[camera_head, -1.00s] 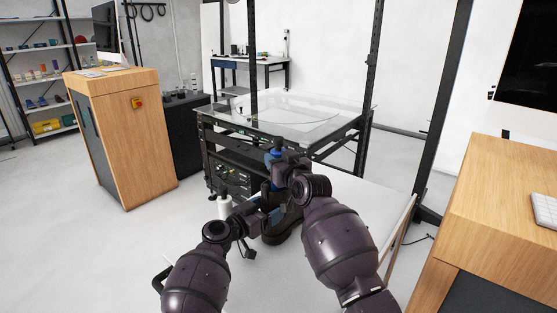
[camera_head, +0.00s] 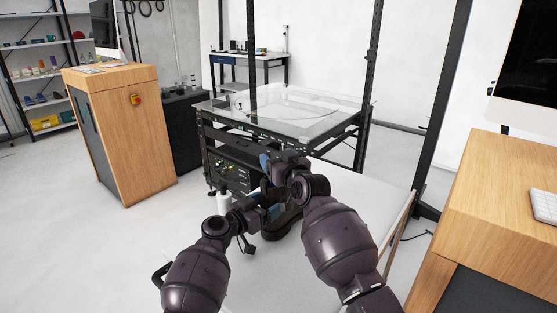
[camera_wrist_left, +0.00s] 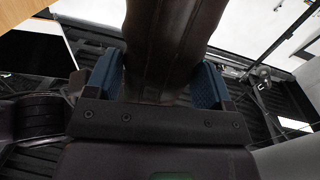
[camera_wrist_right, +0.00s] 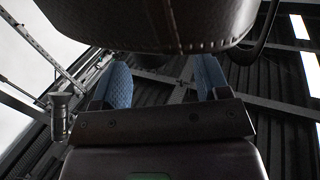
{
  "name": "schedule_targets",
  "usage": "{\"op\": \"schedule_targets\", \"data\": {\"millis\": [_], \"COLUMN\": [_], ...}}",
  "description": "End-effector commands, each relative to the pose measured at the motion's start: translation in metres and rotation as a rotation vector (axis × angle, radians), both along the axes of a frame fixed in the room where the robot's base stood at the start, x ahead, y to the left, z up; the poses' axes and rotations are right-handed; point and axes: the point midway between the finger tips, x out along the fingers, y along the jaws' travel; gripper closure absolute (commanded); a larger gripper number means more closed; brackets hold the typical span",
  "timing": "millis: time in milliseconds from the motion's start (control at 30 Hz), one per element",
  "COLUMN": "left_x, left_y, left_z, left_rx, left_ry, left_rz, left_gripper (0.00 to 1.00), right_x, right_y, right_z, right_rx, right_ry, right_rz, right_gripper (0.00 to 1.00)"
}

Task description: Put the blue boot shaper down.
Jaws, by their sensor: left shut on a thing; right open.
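A dark brown leather boot (camera_head: 283,222) stands on the white table in front of me, partly covered by my arms. My left gripper (camera_head: 264,206) is shut on the boot's shaft; in the left wrist view the brown shaft (camera_wrist_left: 165,45) fills the gap between its blue pads. My right gripper (camera_head: 268,166) is open above the boot. In the right wrist view its blue pads (camera_wrist_right: 163,85) are apart with nothing seen between them, and stitched brown leather (camera_wrist_right: 150,22) lies close in front. I cannot make out the blue boot shaper apart from the blue finger pads.
The white table (camera_head: 362,198) has free room right of the boot. A glass-topped turntable frame (camera_head: 290,107) with black posts stands just behind it. A wooden desk (camera_head: 500,210) is at the right, and a wooden cabinet (camera_head: 125,140) at the left.

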Motion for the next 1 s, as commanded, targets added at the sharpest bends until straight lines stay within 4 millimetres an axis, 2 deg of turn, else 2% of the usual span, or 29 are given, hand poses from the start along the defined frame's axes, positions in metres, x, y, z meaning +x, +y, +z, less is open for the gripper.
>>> {"op": "schedule_targets", "data": {"millis": [200,267,1000], "left_x": [-0.001,-0.001,-0.001], "left_y": [-0.002,-0.002,-0.002], "left_z": [-0.002,-0.002,-0.002], "left_rx": [-0.003,-0.003,-0.003], "left_ry": [0.005,0.005,0.005], "left_rz": [-0.004,-0.005,-0.005], "left_gripper": [0.68,0.68,0.68], "right_x": [0.000,-0.005,-0.091], "right_y": [0.001,-0.003,-0.051], "right_z": [0.014,0.011,0.012], "right_rx": [0.002,0.001,-0.001], "right_ry": [-0.001,0.000,0.000], "right_rz": [0.001,0.000,-0.001], "right_gripper": [0.31,0.31,0.31]}}
